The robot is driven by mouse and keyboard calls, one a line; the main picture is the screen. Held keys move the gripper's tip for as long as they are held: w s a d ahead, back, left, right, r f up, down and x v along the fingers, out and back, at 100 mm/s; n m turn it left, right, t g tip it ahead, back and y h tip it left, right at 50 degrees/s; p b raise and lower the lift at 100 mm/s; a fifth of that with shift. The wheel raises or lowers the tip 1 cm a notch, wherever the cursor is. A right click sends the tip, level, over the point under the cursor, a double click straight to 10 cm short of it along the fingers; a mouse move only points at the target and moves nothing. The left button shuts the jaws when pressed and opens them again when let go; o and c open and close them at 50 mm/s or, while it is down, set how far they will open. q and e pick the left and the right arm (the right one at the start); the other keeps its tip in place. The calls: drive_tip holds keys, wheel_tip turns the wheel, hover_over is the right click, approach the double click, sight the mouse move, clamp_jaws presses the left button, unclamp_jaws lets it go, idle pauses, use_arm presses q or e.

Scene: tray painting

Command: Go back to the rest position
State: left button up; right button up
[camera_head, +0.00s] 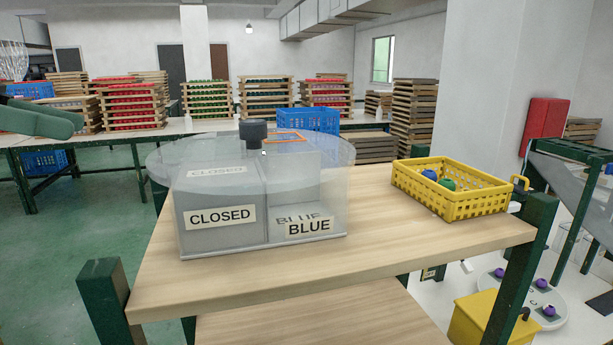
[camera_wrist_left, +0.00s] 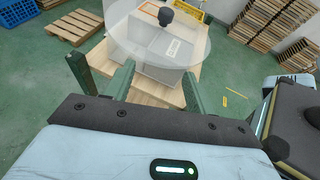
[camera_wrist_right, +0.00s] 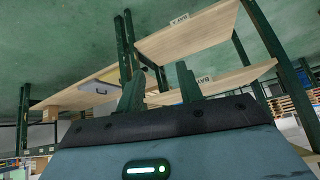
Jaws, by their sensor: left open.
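My left gripper (camera_wrist_left: 159,70) shows in the left wrist view with its two green fingers apart and nothing between them. In the head view, a green part of my left arm or gripper (camera_head: 42,120) enters at the far left, clear of the table. My right gripper (camera_wrist_right: 160,68) shows in the right wrist view, its fingers apart and empty, with shelf boards beyond them. A clear box (camera_head: 222,220) labelled CLOSED and BLUE stands on the wooden table (camera_head: 370,245). A round clear disc with a black knob (camera_head: 253,132) is at its top.
A yellow basket (camera_head: 455,205) with blue and green balls stands at the table's right. Green posts (camera_head: 104,290) rise at the table corners. A white round plate (camera_head: 533,298) with purple balls lies lower right. Stacked crates fill the back tables. Open floor (camera_head: 75,245) lies left.

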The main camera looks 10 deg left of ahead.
use_arm(q)
drive_tip(key=w+a+f+n+t+h+p, duration=0.1)
drive_tip(key=w+a+f+n+t, duration=0.1)
drive_tip(key=w+f+n, duration=0.5)
drive_tip(key=w+a+f+n+t+h+p, duration=0.15)
drive_tip(key=f+n, duration=0.35)
drive_tip(key=f, duration=0.6)
drive_tip(key=s+f+n+t+y, duration=0.2)
drive_tip(key=s+f+n+y, duration=0.2)
drive_tip(key=f+n, duration=0.75)
drive_tip(key=s+f+n+t+y, duration=0.3)
drive_tip(key=f+n, duration=0.4)
drive_tip(key=f, duration=1)
drive_tip(key=s+d+f+n+g+y+p, duration=0.1)
drive_tip(key=s+d+f+n, duration=0.3)
drive_tip(key=s, duration=0.4)
drive_tip(key=s+d+f+n+g+y, duration=0.2)
drive_tip(key=s+d+f+n+g, duration=0.2)
drive_tip(key=s+f, duration=0.4)
drive_tip(key=s+d+f+n+g+y+p, duration=0.1)
drive_tip(key=s+d+f+n+g, duration=0.2)
drive_tip(key=s+d+f+n, duration=0.2)
drive_tip(key=s+d+f, duration=0.2)
drive_tip(key=s, duration=0.1)
drive_tip(key=shift+p, duration=0.3)
use_arm(e)
drive_tip(key=w+d+r+t, duration=0.1)
drive_tip(key=w+r, duration=0.3)
drive_tip(key=r, duration=0.2)
drive_tip(key=shift+w+r, duration=0.35)
